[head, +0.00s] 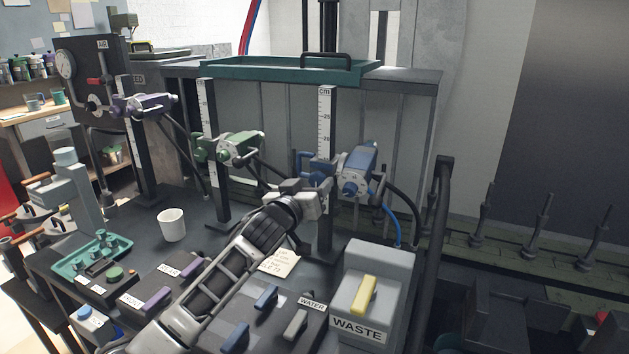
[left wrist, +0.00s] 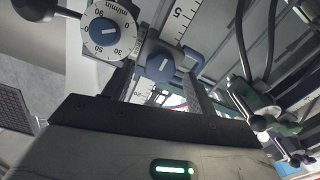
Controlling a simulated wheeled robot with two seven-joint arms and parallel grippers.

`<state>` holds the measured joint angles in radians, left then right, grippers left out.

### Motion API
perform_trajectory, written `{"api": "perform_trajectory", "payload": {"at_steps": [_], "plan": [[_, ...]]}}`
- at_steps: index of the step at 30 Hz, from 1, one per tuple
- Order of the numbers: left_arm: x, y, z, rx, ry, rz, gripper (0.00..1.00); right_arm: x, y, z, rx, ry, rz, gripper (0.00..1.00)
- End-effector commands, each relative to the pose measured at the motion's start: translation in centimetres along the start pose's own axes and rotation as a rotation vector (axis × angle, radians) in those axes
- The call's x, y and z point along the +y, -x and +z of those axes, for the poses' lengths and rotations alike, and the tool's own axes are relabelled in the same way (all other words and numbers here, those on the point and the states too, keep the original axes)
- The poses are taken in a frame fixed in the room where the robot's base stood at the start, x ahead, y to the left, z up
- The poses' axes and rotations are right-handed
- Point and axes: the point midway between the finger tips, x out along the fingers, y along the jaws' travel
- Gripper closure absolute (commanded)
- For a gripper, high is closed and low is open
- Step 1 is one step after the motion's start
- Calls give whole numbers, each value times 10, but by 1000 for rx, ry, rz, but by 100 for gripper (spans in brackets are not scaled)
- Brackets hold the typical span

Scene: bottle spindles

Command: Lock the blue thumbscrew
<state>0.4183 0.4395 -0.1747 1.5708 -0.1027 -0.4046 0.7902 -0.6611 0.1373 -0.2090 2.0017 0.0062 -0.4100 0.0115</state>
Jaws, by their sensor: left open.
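The blue thumbscrew (left wrist: 160,66) is a round knob with a white mark, beside the ruler scale in the left wrist view. My left gripper (left wrist: 158,80) is open, with one finger on each side of the knob; I cannot tell whether they touch it. In the head view, the blue spindle unit (head: 358,170) is clamped on the rightmost ruler post (head: 326,120). My left gripper (head: 316,186) is just in front of that clamp and hides much of it. A white dial with a blue centre (left wrist: 107,30) sits beside the thumbscrew. My right gripper is not in view.
A green spindle unit (head: 232,147) and a purple one (head: 146,105) stand on posts to the left. A white cup (head: 171,225) and a green tray (head: 95,257) are on the dark bench. A grey WASTE box (head: 384,262) stands right of my arm. Hoses hang near the blue unit.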

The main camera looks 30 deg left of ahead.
Motion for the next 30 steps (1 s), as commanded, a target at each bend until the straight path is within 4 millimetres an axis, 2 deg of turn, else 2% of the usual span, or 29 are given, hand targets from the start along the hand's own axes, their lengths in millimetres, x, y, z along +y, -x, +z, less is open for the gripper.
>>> {"api": "perform_trajectory", "payload": {"at_steps": [6,15,16,20,21,30], "plan": [[0,-17,0,0,1,0,43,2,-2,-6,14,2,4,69],[1,-19,0,0,0,1,43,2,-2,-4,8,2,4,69],[1,-19,0,0,0,1,48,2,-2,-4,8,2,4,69],[0,-19,0,0,0,1,85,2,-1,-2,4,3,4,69],[0,-19,0,0,0,1,88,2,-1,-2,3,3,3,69],[1,-19,0,0,-27,1,88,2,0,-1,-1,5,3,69]]}}
